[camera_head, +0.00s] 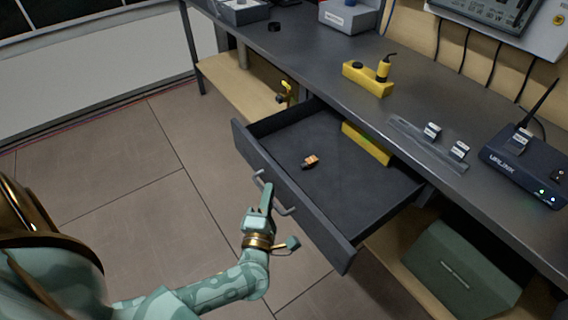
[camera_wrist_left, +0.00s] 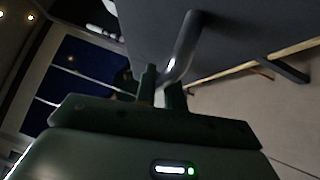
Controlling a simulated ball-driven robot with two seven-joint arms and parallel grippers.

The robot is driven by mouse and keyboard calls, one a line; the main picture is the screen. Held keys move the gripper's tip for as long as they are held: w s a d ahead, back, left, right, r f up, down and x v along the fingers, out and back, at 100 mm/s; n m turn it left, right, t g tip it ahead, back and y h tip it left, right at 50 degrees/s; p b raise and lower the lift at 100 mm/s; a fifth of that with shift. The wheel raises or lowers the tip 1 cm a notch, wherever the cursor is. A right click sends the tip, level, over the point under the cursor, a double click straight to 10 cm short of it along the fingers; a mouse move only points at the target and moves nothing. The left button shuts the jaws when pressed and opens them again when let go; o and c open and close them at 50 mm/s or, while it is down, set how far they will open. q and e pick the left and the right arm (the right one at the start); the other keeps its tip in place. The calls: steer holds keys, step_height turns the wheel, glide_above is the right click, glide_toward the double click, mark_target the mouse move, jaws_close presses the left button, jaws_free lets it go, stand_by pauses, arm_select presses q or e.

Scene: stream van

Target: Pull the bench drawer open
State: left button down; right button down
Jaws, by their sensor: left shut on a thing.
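The bench drawer (camera_head: 275,189) is dark grey and stands well out from under the bench top, so its inside shows in the head view. Its metal bar handle (camera_head: 285,210) is on the front panel. My left gripper (camera_head: 268,190) is at the middle of the handle and shut on it. In the left wrist view the handle (camera_wrist_left: 184,45) runs down between the fingers of my left gripper (camera_wrist_left: 160,88). The drawer front (camera_wrist_left: 240,30) fills the upper part there. The middle of the handle is hidden by the gripper. My right gripper is not in view.
The drawer holds a small orange item (camera_head: 310,161) and a yellow block (camera_head: 366,143). On the bench top (camera_head: 330,75) are a yellow charger-like device (camera_head: 368,79) and a router (camera_head: 527,160). A green case (camera_head: 460,270) lies on the lower shelf. The floor (camera_head: 120,170) at left is clear.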

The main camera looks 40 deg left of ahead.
arm_select(q)
steer(key=shift+s+a+f, duration=0.1)
steer(key=shift+s+a, duration=0.1)
steer(key=shift+s, duration=0.4)
steer(key=shift+s+a, duration=0.15)
steer(key=shift+s, duration=0.4)
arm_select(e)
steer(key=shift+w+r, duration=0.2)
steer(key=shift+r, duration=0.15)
arm_select(q)
steer(key=c, duration=1.8)
jaws_free()
steer(key=shift+o, duration=0.2)
